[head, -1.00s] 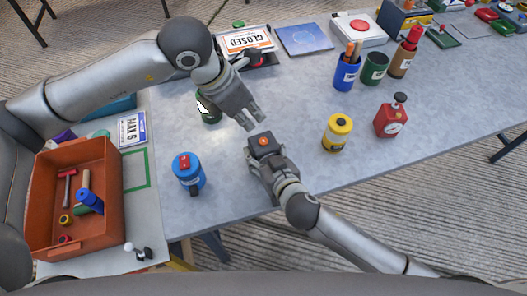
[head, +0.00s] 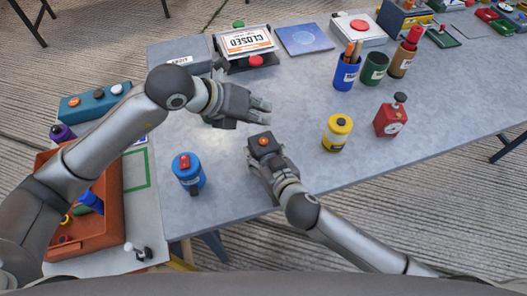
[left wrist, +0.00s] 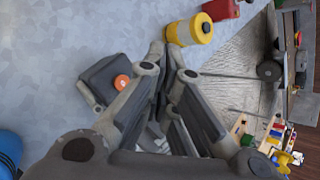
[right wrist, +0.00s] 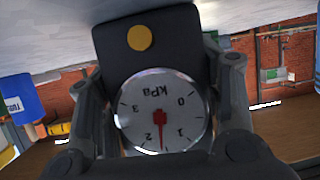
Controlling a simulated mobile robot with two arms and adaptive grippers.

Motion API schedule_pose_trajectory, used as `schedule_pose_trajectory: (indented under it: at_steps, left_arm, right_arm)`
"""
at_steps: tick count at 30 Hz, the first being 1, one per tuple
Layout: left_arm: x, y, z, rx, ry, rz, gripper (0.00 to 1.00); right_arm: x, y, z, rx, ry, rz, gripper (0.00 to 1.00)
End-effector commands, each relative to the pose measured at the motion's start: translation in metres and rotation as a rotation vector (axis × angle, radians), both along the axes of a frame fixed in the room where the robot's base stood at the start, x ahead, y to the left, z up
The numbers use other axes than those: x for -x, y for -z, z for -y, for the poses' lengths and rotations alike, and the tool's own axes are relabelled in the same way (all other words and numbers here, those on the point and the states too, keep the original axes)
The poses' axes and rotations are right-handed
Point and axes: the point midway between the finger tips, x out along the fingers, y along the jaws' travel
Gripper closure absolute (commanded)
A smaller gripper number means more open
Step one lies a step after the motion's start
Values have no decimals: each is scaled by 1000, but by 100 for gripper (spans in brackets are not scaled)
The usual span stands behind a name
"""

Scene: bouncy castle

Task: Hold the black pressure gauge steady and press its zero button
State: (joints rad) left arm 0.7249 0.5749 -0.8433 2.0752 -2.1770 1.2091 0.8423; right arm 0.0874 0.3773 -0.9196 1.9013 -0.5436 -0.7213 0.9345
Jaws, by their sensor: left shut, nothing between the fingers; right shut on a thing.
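The black pressure gauge (head: 255,144) stands near the table's front edge, with an orange zero button (head: 263,142) on top. My right gripper (head: 265,161) is shut on it from the front. In the right wrist view its white kPa dial (right wrist: 180,105) shows upside down between the fingers, the red needle between 1 and 2. The button (right wrist: 140,38) there looks yellow and uncovered. My left gripper (head: 264,110) is shut and empty, just behind the gauge and apart from the button. In the left wrist view the gauge (left wrist: 97,75) lies left of its fingers.
A blue canister (head: 188,176) stands left of the gauge. A closed sign (head: 245,41) and cups (head: 346,74) stand farther back. The table between is mostly clear.

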Motion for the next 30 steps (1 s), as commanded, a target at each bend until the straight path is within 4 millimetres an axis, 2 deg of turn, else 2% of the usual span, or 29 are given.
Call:
schedule_pose_trajectory:
  at_steps: [6,12,30]
  left_arm:
    - [1,32,0,-1,0,-4,100]
    - [0,48,0,-1,1,0,100]
    - [0,52,0,-1,2,2,100]
  right_arm:
    - [0,0,0,0,0,-1,78]
    - [0,0,0,0,0,-1,78]
    - [0,0,0,0,0,-1,78]
